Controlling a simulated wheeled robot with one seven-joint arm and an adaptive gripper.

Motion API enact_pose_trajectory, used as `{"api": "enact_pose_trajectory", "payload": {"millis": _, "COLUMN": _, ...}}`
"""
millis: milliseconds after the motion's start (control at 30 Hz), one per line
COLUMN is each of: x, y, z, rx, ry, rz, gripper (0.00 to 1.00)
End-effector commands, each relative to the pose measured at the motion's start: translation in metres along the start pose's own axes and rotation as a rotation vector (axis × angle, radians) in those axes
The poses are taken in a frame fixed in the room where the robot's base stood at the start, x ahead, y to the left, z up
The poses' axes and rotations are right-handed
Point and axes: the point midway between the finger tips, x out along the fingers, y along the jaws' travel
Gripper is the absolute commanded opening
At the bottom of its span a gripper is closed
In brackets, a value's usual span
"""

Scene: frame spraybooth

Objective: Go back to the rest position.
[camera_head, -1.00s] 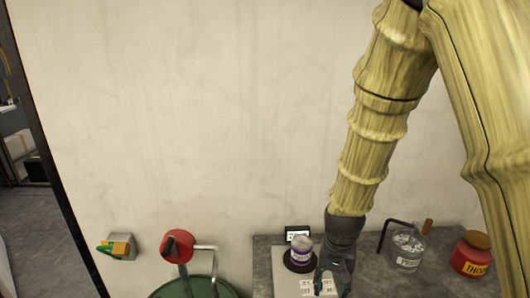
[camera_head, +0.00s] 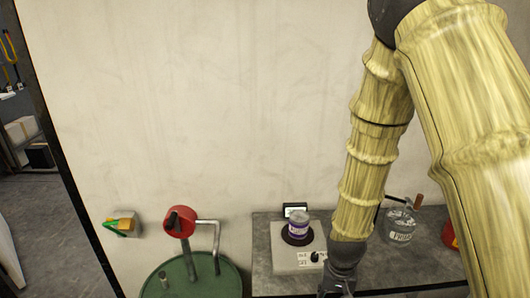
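My arm comes down from the upper right in the head view. My gripper (camera_head: 338,284) is at the bottom edge, in front of the grey bench (camera_head: 262,262) and just right of the scale's front. Its fingertips are cut off or too small to tell, so I cannot see whether it is open or holds anything. A small jar with a purple label (camera_head: 298,226) stands upright on the dark round plate of the scale (camera_head: 286,262), apart from my gripper.
A green drum (camera_head: 200,284) with a red-headed pump (camera_head: 180,221) stands left of the bench. A labelled clear jar (camera_head: 399,226) and a red container (camera_head: 449,236), mostly hidden by my arm, stand on the right. A wall-mounted box (camera_head: 122,224) is at left.

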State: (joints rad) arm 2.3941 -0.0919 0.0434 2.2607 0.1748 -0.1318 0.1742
Motion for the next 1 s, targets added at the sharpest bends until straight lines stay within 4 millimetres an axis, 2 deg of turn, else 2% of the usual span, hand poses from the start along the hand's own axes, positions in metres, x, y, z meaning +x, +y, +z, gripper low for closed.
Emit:
{"api": "enact_pose_trajectory", "payload": {"millis": 33, "x": 0.019, "y": 0.005, "z": 0.008, "rx": -0.007, "ry": -0.008, "rz": 0.003, "gripper": 0.46}}
{"api": "enact_pose_trajectory", "payload": {"millis": 200, "x": 0.076, "y": 0.022, "z": 0.036, "rx": -0.044, "ry": -0.009, "rz": 0.007, "gripper": 0.46}}
{"api": "enact_pose_trajectory", "payload": {"millis": 500, "x": 0.163, "y": 0.051, "z": 0.098, "rx": -0.112, "ry": -0.009, "rz": 0.005, "gripper": 0.46}}
{"api": "enact_pose_trajectory", "payload": {"millis": 800, "x": 0.229, "y": 0.08, "z": 0.172, "rx": -0.173, "ry": -0.011, "rz": -0.007, "gripper": 0.46}}
{"api": "enact_pose_trajectory", "payload": {"millis": 1000, "x": 0.254, "y": 0.093, "z": 0.21, "rx": -0.201, "ry": -0.008, "rz": -0.017, "gripper": 0.46}}
